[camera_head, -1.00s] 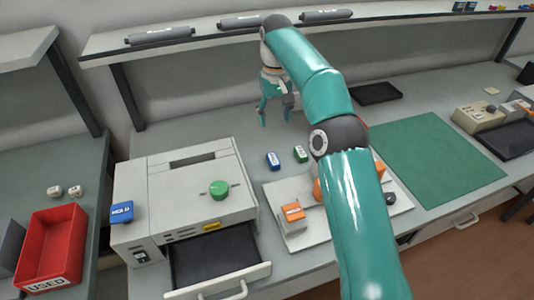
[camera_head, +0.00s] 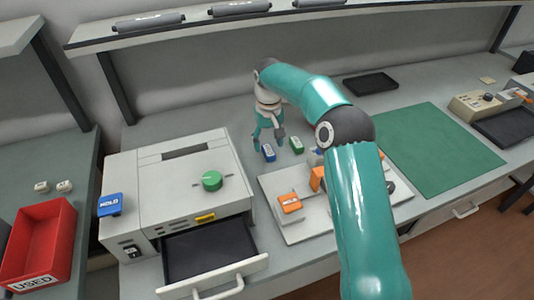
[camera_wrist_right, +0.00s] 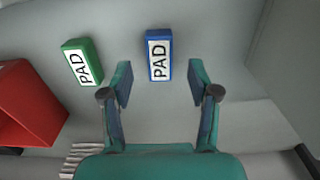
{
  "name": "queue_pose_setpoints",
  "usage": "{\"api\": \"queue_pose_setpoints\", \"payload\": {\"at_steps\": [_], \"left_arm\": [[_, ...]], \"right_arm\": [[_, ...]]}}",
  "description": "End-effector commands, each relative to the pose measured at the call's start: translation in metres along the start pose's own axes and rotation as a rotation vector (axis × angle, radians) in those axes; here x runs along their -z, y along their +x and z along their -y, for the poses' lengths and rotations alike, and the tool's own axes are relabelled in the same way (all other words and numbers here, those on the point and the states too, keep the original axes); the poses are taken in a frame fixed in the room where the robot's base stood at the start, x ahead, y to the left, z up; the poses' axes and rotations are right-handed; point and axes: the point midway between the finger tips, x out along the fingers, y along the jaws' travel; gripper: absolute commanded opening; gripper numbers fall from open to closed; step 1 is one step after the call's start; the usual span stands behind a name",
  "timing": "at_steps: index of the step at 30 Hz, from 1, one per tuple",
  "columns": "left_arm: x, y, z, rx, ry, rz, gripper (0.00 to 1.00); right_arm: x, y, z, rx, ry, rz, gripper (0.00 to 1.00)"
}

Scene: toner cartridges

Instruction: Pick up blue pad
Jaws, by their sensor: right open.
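The blue pad (camera_head: 268,153) is a small blue block with a white label, standing on the grey bench just behind the white tray. In the right wrist view the blue pad (camera_wrist_right: 159,54) reads "PAD" and appears between and slightly ahead of the open fingertips. My right gripper (camera_head: 268,146) is open and low over the bench at the blue pad; its fingers (camera_wrist_right: 160,78) hold nothing. I cannot tell whether they touch the pad. The green pad (camera_head: 296,145) is a similar block close by, outside the fingers in the wrist view (camera_wrist_right: 82,62). My left gripper is not in view.
The white tray (camera_head: 299,227) with orange blocks lies in front of the pads. A grey machine (camera_head: 145,185) with an open drawer (camera_head: 212,262) stands left. A red container (camera_wrist_right: 30,105) shows in the wrist view. The green mat (camera_head: 440,150) is clear.

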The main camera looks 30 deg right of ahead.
Motion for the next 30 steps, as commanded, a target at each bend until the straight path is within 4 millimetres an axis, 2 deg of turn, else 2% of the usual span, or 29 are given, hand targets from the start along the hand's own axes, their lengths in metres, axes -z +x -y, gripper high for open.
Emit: {"api": "queue_pose_setpoints", "payload": {"at_steps": [3, 6, 14, 21, 24, 30], "left_arm": [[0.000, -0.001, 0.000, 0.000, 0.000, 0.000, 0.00], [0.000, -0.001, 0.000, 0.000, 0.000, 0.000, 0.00], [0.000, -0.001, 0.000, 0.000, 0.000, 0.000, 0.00], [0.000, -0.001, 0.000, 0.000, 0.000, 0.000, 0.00], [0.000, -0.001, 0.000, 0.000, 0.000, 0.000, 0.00], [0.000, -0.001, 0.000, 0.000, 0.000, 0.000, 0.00]], "right_arm": [[0.000, 0.018, 0.000, 0.000, 0.000, 0.003, 0.60], [0.000, 0.026, 0.000, 0.000, 0.000, 0.002, 0.60], [0.001, 0.028, 0.000, 0.000, 0.000, 0.000, 0.60], [0.001, 0.028, 0.000, 0.000, 0.000, 0.000, 0.20], [0.001, 0.028, 0.000, 0.000, 0.000, 0.000, 0.07], [0.001, 0.028, 0.001, 0.000, 0.000, 0.000, 0.06]]}}
